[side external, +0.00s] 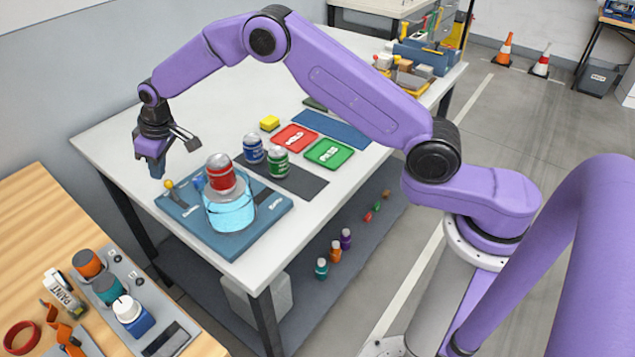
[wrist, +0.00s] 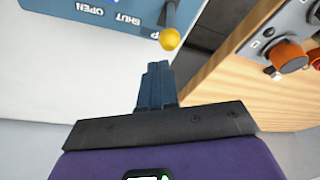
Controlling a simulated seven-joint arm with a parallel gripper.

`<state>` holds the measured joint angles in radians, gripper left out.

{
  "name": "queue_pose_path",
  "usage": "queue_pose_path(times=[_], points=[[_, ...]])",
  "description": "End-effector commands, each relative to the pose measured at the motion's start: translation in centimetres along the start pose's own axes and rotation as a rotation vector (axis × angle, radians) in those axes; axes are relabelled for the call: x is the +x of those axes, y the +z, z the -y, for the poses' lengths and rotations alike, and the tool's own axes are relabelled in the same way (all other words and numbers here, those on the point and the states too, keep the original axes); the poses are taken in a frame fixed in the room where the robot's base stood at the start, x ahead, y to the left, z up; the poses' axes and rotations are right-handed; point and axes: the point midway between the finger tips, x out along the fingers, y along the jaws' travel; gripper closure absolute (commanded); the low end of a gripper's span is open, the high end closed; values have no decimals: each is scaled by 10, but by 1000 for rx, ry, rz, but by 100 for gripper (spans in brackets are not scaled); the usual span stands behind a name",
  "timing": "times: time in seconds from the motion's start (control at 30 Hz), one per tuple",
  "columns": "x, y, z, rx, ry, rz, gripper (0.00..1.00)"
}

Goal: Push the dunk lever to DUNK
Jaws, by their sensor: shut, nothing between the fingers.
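The dunk lever, a grey stick with a yellow ball knob (side external: 169,184), stands at the left corner of a blue base plate (side external: 262,234). In the wrist view the yellow knob (wrist: 170,39) is at the top, just beyond my fingertips. A clear cylinder of blue liquid (side external: 230,213) stands on the plate, with a red can (side external: 219,172) on top. My gripper (side external: 156,172) is shut and empty, pointing down just left of the knob and apparently apart from it. Its shut fingers show in the wrist view (wrist: 158,68). I cannot read a DUNK label; SHUT and OPEN show upside down there.
A blue can (side external: 253,149) and a green can (side external: 278,162) stand on a dark mat behind the tank. Red HOLD (side external: 294,138) and green pads (side external: 329,153) lie beyond. A wooden bench (side external: 40,215) with a control panel is front left, across a gap.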

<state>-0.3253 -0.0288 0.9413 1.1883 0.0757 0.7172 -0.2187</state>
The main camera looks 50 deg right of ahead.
Motion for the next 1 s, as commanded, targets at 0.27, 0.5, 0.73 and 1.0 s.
queue_pose_path(times=[0.27, 0.5, 0.73, 1.0], points=[[9, 3, 0, 0, 0, 1, 100], [17, 6, 0, 0, 0, 1, 100], [24, 8, 0, 0, 0, 1, 100], [27, 9, 0, 0, 0, 1, 100]])
